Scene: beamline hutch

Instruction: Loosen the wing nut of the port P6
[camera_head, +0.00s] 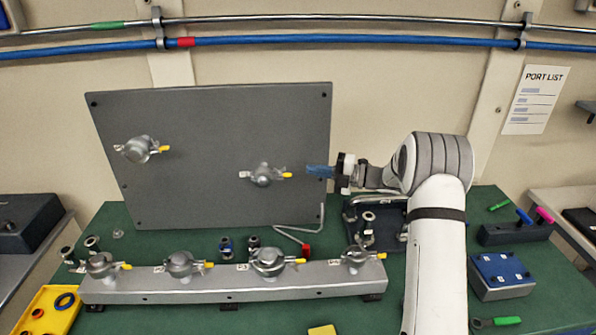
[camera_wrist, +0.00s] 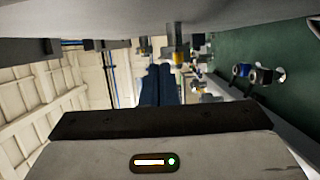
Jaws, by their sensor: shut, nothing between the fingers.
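Two clamped ports are on the upright grey panel (camera_head: 225,110): a left port (camera_head: 140,149) and a right port (camera_head: 264,175). Several more sit along the grey rail (camera_head: 215,285) in front. Each has a small white label too small to read, so I cannot tell which is P6. Yellow-tipped wing nuts show on the clamps. My gripper (camera_head: 312,171) is shut and empty, its blue fingers pointing left, just right of the right panel port's yellow wing nut (camera_head: 287,175), apparently with a small gap. In the wrist view the shut fingers (camera_wrist: 160,84) show near a yellow tip (camera_wrist: 179,58).
A dark tray (camera_head: 385,240) with fittings, a blue-topped box (camera_head: 501,272) and a green-handled tool (camera_head: 500,321) lie to the right. A yellow tray (camera_head: 48,312) is front left. Pipes (camera_head: 350,40) run along the wall.

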